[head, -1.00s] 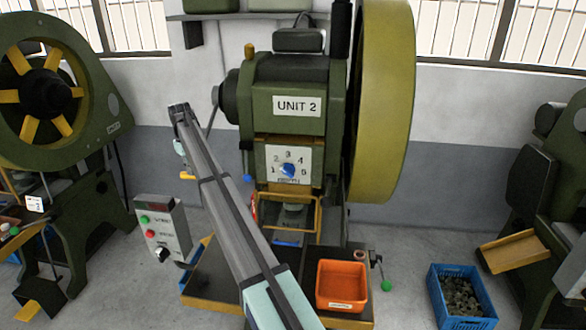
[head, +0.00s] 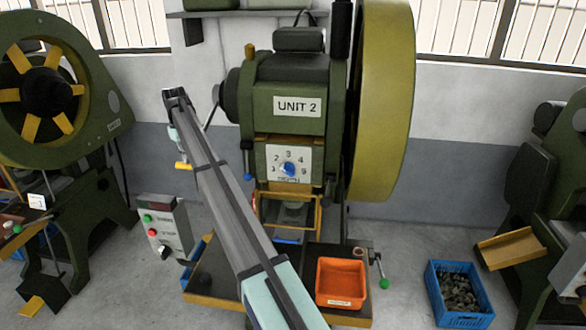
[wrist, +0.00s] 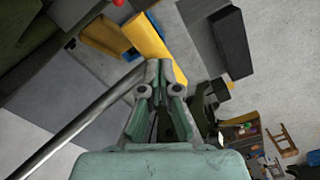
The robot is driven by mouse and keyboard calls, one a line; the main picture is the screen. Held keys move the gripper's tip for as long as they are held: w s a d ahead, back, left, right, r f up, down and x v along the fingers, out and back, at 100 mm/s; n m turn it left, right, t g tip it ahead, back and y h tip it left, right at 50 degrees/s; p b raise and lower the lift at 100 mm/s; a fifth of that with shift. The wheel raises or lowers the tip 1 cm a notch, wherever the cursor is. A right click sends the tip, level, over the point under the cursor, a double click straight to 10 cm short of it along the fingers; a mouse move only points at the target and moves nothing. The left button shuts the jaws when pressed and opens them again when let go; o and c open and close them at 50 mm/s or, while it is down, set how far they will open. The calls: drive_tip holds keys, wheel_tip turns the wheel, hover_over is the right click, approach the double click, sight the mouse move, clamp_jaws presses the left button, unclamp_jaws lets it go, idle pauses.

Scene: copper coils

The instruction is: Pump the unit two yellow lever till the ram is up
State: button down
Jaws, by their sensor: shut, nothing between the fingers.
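The unit two press (head: 285,75) stands in the middle of the head view. Its lever seems to be a grey rod (head: 209,117) at the press's left side, ending in a yellow handle (head: 183,166); my arm hides part of the rod. My gripper (head: 179,155) points down at that handle. In the wrist view, my gripper (wrist: 161,85) has its fingers together. The grey rod (wrist: 80,128) runs up to the fingertips, and a yellow bar (wrist: 150,36) lies just beyond; contact cannot be told. The ram area (head: 292,212) is dark behind a yellow-framed guard.
A control box (head: 163,232) with green and red buttons stands at the press's lower left. An orange bin (head: 341,281) sits on the press table. A blue crate (head: 460,292) is on the floor at right. Other presses stand at left and right.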

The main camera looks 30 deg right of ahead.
idle(0.3)
drive_tip(key=shift+s+d+f, duration=0.1)
drive_tip(key=shift+f, duration=0.65)
drive_tip(key=shift+w+d+f+b, duration=0.25)
drive_tip(key=shift+w+f+b, duration=0.05)
drive_tip(key=shift+f, duration=0.6)
drive_tip(key=shift+w+d+f+b, duration=0.2)
drive_tip(key=shift+w+f+b, duration=0.1)
drive_tip(key=shift+f, duration=0.6)
drive_tip(key=shift+w+d+f+b, duration=0.25)
drive_tip(key=shift+w+f+b, duration=0.05)
drive_tip(key=shift+f, duration=0.6)
drive_tip(key=shift+w+d+f+b, duration=0.25)
drive_tip(key=shift+w+d+f, duration=0.15)
drive_tip(key=shift+f, duration=0.45)
drive_tip(key=shift+w+d+f+b, duration=0.25)
drive_tip(key=shift+w+f, duration=0.1)
drive_tip(key=shift+f, duration=0.45)
drive_tip(key=shift+w+d+f+b, duration=0.25)
drive_tip(key=shift+w+d+f, duration=0.15)
drive_tip(key=shift+f, duration=0.45)
drive_tip(key=shift+f, duration=0.1)
